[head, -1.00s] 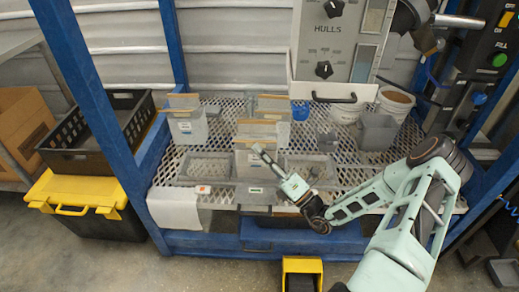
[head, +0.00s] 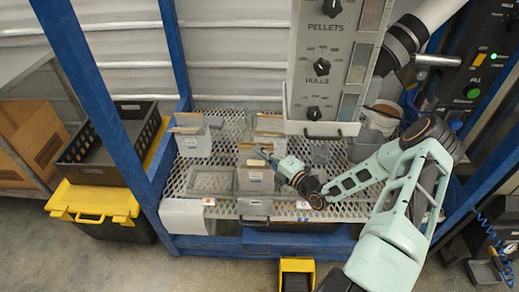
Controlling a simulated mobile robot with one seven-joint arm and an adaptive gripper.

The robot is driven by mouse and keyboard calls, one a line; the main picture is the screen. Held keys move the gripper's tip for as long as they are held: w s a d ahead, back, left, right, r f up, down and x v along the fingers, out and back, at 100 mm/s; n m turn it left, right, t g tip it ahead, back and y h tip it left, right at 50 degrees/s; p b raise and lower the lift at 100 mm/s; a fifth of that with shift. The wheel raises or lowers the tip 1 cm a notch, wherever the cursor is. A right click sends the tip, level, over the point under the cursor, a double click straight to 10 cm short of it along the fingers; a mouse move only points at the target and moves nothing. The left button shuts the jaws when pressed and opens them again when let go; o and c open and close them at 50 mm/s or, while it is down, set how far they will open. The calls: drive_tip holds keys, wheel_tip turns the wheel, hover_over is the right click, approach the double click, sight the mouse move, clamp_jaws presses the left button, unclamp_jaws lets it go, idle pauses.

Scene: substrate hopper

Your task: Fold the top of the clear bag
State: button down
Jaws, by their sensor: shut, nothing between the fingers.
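Several pale, clear-sided bags with tan top edges stand on the metal mesh table. One bag (head: 192,143) is at the back left, and another (head: 268,124) is at the back middle. The front bag (head: 255,178) stands in a grey tray (head: 224,209). My gripper (head: 262,153) reaches in from the right, with its fingertips at the top edge of the front bag. It is shut with nothing between the fingers. I cannot tell whether the fingertips touch the bag, and they hide part of its top.
A grey hopper panel (head: 325,85) with knobs hangs above the back of the table. Blue frame posts (head: 105,115) stand at the sides. A black crate (head: 105,150) sits on a yellow-lidded box (head: 95,200) at left. A white sheet (head: 182,216) hangs at the front left edge.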

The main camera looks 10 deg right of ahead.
drive_tip(key=shift+w+d+m+g+p, duration=0.2)
drive_tip(key=shift+w+m+g+p, duration=0.15)
drive_tip(key=shift+w, duration=0.45)
drive_tip(key=shift+w+d+m+g+p, duration=0.25)
drive_tip(key=shift+w+g+p, duration=0.1)
drive_tip(key=shift+w, duration=0.4)
